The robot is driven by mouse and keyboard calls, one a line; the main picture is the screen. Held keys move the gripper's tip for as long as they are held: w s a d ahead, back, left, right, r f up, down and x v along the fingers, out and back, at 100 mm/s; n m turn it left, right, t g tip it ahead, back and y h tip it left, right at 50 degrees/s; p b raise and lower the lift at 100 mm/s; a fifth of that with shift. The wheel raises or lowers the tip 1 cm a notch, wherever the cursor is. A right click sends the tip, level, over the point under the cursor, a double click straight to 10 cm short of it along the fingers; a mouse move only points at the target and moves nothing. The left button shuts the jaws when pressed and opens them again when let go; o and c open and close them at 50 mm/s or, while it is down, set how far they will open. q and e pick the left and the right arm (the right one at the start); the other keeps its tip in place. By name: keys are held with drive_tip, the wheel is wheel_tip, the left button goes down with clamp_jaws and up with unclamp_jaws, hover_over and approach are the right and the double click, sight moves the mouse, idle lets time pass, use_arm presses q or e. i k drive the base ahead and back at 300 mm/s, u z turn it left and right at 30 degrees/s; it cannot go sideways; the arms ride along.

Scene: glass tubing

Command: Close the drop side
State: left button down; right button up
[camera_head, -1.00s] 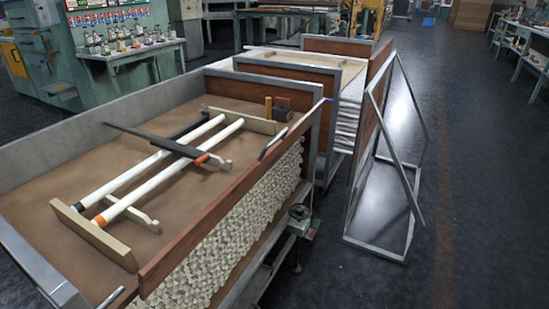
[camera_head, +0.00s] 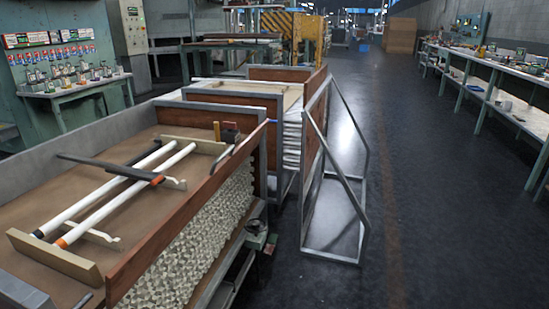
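The near crate (camera_head: 100,128) is a large grey-rimmed box filling the left. A long reddish-brown wooden side panel (camera_head: 185,212) runs along its right side, above a stack of pale glass tubes (camera_head: 192,262) seen end-on. I cannot tell whether this panel is the drop side or whether it is latched. A dark handle-like bar (camera_head: 222,158) shows near its far end. A small clamp-like fitting (camera_head: 257,228) sits low by the crate's right corner post. Neither of my grippers is in view.
White tubes (camera_head: 110,203) lie on wooden blocks on the crate's top. More crates (camera_head: 235,103) stand behind. A grey metal frame (camera_head: 333,252) stands on the floor to their right. The dark floor (camera_head: 440,220) is clear up to the right-hand workbenches (camera_head: 510,100).

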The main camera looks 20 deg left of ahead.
sight(119, 280)
drive_tip(key=i, duration=0.85)
drive_tip(key=u, duration=0.7)
